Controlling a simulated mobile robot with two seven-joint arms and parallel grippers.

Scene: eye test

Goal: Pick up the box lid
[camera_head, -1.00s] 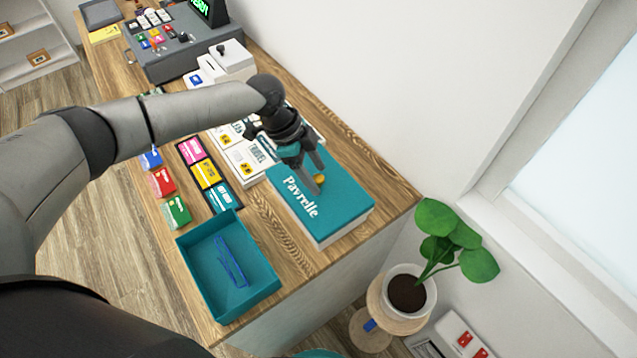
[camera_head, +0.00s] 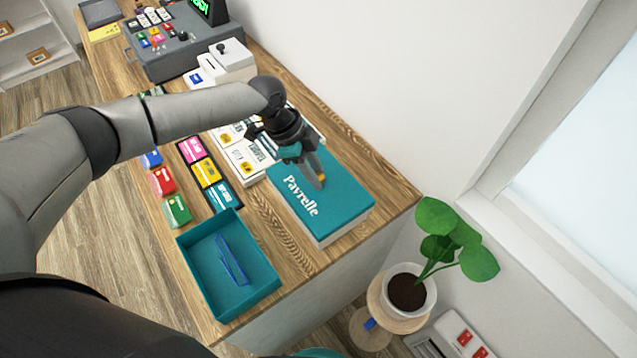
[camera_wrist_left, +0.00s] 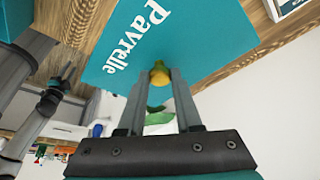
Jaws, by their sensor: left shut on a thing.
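The box lid (camera_head: 335,190) is teal with white "Pavrelle" lettering and lies flat on a white-sided box at the counter's near right end. It also shows in the left wrist view (camera_wrist_left: 190,35). A small yellow knob (camera_wrist_left: 159,76) stands on the lid. My left gripper (camera_head: 319,184) comes down from above and is shut on this knob, which shows between the fingertips in the wrist view; the fingers partly hide it in the head view. What seems to be my right gripper (camera_wrist_left: 66,74) shows small in the wrist view, its fingers unclear.
An open teal box (camera_head: 262,292) with a blue item inside stands left of the lidded box. Small coloured packs (camera_head: 177,210) and white boxes (camera_head: 247,165) lie behind. A cash register (camera_head: 185,45) is farther back. A potted plant (camera_head: 408,290) stands beyond the counter's end.

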